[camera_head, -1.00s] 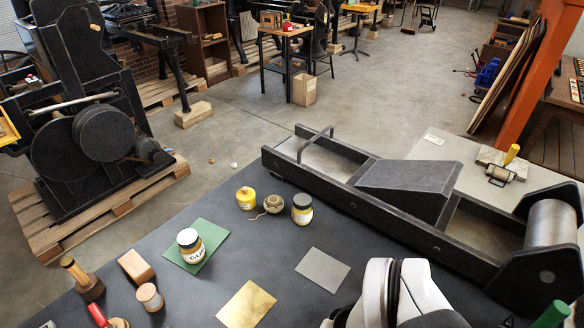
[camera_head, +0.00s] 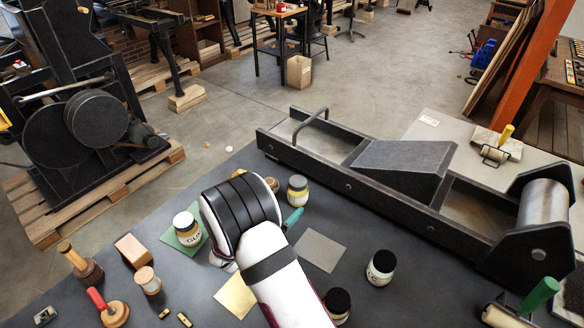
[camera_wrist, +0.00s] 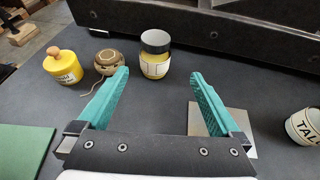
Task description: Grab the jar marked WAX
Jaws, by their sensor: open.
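No label reading WAX is legible in either view. A dark-lidded jar with yellow contents (camera_head: 298,190) stands upright just beyond my gripper; it also shows in the wrist view (camera_wrist: 155,62), its pale label unreadable. My gripper (camera_wrist: 158,74) is open and empty, its teal fingers pointing towards that jar, which is beyond the tips and slightly left of centre between them. A jar with a GUM-like label (camera_head: 188,230) stands on a green card at left. A label starting "TALL" (camera_wrist: 303,126) shows at the wrist view's right edge.
A yellow pot (camera_wrist: 63,68) and a twine ball (camera_wrist: 109,64) sit left of the near jar; my arm mostly hides them in the head view. A heavy black press (camera_head: 390,172) lies behind the jars. Flat grey (camera_head: 320,250) and brass (camera_head: 236,297) plates lie on the table.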

